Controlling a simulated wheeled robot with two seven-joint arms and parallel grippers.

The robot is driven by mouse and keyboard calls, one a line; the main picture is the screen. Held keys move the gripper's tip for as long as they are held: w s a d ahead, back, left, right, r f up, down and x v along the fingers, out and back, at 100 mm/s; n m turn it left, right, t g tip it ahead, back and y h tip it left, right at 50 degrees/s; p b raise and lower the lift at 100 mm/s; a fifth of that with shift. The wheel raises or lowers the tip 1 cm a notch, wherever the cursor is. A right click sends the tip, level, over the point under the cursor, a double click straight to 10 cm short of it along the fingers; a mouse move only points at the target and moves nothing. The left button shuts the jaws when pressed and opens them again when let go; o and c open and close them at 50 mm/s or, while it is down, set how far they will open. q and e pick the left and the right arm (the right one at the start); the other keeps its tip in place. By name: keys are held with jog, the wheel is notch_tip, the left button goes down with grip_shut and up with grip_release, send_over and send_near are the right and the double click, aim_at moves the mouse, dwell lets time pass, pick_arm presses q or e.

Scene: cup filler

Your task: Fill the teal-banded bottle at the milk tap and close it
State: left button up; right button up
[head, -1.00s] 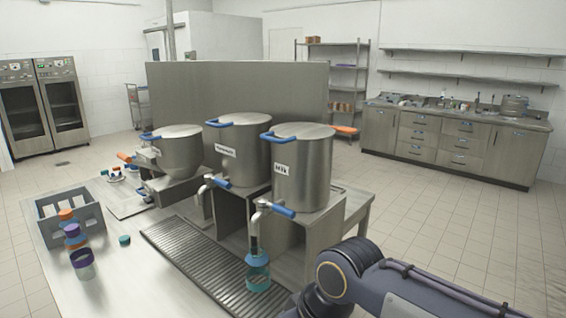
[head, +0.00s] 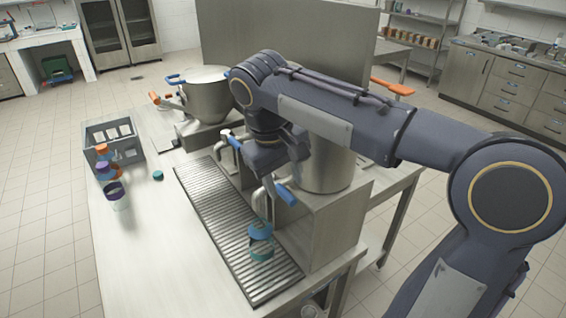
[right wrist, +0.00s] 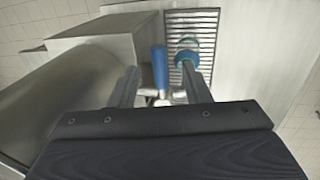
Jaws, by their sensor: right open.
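The teal-banded bottle (head: 261,246) stands on the grated drip tray (head: 222,222), beneath the milk tap. From above it shows in the right wrist view (right wrist: 187,57). Its fill level is not clear. The tap's blue handle (head: 286,194) also shows in the right wrist view (right wrist: 159,66), lying between and just beyond my fingers. My right gripper (head: 282,181) is open and close to the handle; whether it touches is unclear. The milk pot (head: 326,170) is largely hidden by my right arm. A teal cap (head: 158,175) lies on the table. My left gripper is out of view.
A grey crate (head: 114,140) stands at the table's left, with stacked orange- and purple-banded bottles (head: 103,160) and a purple-banded cup (head: 115,196) near it. Another pot (head: 206,97) with a blue handle stands behind. The table's front left is clear.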

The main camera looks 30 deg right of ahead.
aim_at(285, 200)
jog(key=shift+d+f, duration=0.25)
jog(key=shift+f, duration=0.35)
jog(key=shift+d+f, duration=0.2)
jog(key=shift+f, duration=1)
grip_shut()
jog(key=shift+a+r+m+p, duration=0.1)
jog(key=shift+a+m+p, duration=0.35)
jog(key=shift+m, duration=0.05)
jog(key=shift+w+a+m+g+p, duration=0.2)
jog(key=shift+a+m+g+p, duration=0.15)
jog(key=shift+a+m, duration=0.65)
jog(key=shift+d, duration=0.2)
